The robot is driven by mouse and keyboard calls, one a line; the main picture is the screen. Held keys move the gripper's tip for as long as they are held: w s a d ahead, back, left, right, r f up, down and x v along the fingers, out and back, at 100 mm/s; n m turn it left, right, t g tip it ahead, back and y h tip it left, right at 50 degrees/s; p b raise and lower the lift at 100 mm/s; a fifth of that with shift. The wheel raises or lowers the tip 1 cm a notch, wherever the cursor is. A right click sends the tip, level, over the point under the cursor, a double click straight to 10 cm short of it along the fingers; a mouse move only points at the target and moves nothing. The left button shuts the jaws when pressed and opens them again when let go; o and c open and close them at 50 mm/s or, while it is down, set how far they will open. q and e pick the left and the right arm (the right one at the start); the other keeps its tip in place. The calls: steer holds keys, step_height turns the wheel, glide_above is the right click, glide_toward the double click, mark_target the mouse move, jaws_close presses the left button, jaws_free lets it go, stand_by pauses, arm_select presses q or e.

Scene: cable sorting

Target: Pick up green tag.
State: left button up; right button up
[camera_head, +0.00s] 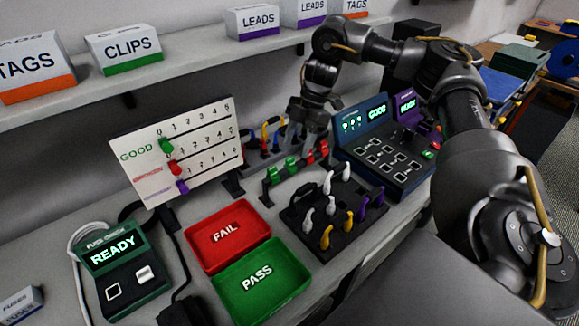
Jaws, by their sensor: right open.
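Two green tags sit on a dark rack, the nearer-left one (272,177) beside another green tag (291,164). Red tags (310,157) stand farther right on the same rack. A further green marker (166,145) is on the white score board (190,140), in the row marked GOOD. My right gripper (299,138) points down just behind and above the rack, near its red end. It is open, and I see nothing held. The arm and fingers hide part of the rack behind. My left gripper is out of view.
In front are a red FAIL tray (207,257), a green PASS tray (240,292) and a black holder (345,232) with several cables. A tester reading GOOD (390,150) stands right. A READY fuse box (120,275) is left. A shelf with boxes (185,62) runs above.

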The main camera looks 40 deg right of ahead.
mark_target(292, 158)
steer(key=shift+p+x, duration=0.35)
steer(key=shift+x, duration=2.95)
steer(key=shift+w+d, duration=0.1)
steer(key=shift+w, duration=0.05)
steer(key=shift+c, duration=0.4)
steer(key=c, duration=1)
